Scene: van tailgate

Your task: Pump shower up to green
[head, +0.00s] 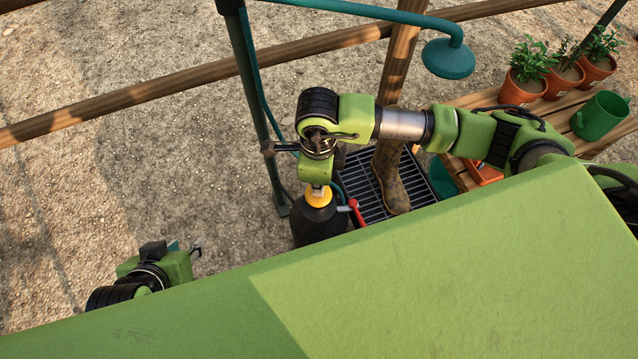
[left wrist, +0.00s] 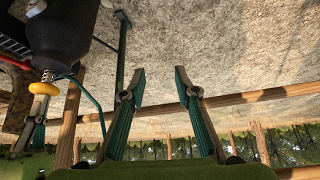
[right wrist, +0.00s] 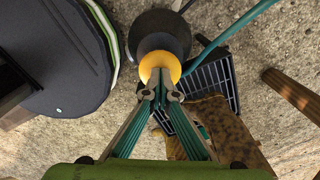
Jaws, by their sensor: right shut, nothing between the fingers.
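The pump shower's black tank (head: 318,222) stands on the gravel beside a green post, with a yellow-orange pump knob (head: 319,196) on top. In the left wrist view the knob (left wrist: 43,88) sits on a short rod with a spring, clear of the tank. A teal shower head (head: 448,58) hangs from a curved pipe. My right gripper (right wrist: 161,84) is shut with nothing between its fingers, its tips at the top of the knob; whether they touch is hard to tell. My left gripper (left wrist: 160,82) is open and empty, off to the left. I see no gauge or green mark.
A red-handled lever (head: 356,212) is beside the tank. A black grate (head: 375,190) with a brown patterned boot (head: 391,178) on it lies to the right. A wooden bench (head: 470,104) holds potted plants and a green watering can (head: 600,116). Gravel at left is clear.

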